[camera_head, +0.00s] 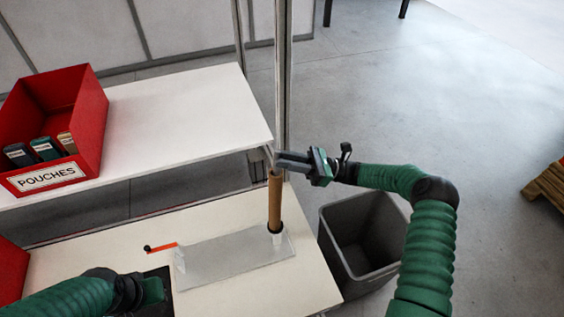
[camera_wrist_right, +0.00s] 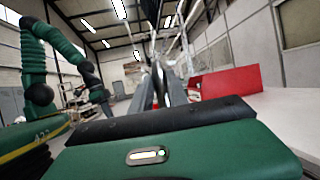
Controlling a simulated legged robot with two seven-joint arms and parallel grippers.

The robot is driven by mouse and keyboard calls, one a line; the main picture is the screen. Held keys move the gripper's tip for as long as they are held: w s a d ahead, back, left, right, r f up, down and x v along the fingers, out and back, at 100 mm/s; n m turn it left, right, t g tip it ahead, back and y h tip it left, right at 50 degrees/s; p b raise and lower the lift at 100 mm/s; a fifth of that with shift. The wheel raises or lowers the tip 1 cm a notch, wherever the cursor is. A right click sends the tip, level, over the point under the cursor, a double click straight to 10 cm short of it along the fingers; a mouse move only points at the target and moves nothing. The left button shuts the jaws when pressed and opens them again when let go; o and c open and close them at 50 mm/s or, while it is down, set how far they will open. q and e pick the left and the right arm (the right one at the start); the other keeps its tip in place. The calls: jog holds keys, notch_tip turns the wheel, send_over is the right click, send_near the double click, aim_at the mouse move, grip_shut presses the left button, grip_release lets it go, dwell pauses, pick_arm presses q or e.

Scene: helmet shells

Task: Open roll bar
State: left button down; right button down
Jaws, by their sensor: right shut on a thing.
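A brown roll (camera_head: 275,200) stands upright on a dark and white base at the table's right side. A thin grey bar (camera_head: 268,155) shows just above its top; I take this to be the roll bar. My right gripper (camera_head: 279,160) is level with the roll's top, pointing left, shut on the bar. Its fingers largely hide the bar. In the right wrist view, the fingers (camera_wrist_right: 165,88) point away, and what lies between them is hard to make out. My left gripper (camera_head: 150,290) is low at the front left, over a black patch; its fingers are not clear.
A clear sheet (camera_head: 225,262) lies beside the roll, near a red-orange handle (camera_head: 163,246). A red POUCHES box (camera_head: 85,105) stands on the white shelf (camera_head: 190,110). A grey bin (camera_head: 375,245) is right of the table. A metal post (camera_head: 283,80) rises behind the roll.

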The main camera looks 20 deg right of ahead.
jog(key=shift+d+f, duration=0.1)
jog(key=shift+f, duration=0.25)
jog(key=c, duration=1.6)
grip_release()
jog(key=shift+c, duration=0.2)
jog(key=o, duration=0.3)
jog(key=shift+w, duration=0.1)
jog(key=shift+o, duration=0.2)
jog(key=shift+r, duration=0.1)
jog(key=b+v, duration=0.5)
jog(key=v, duration=1.2)
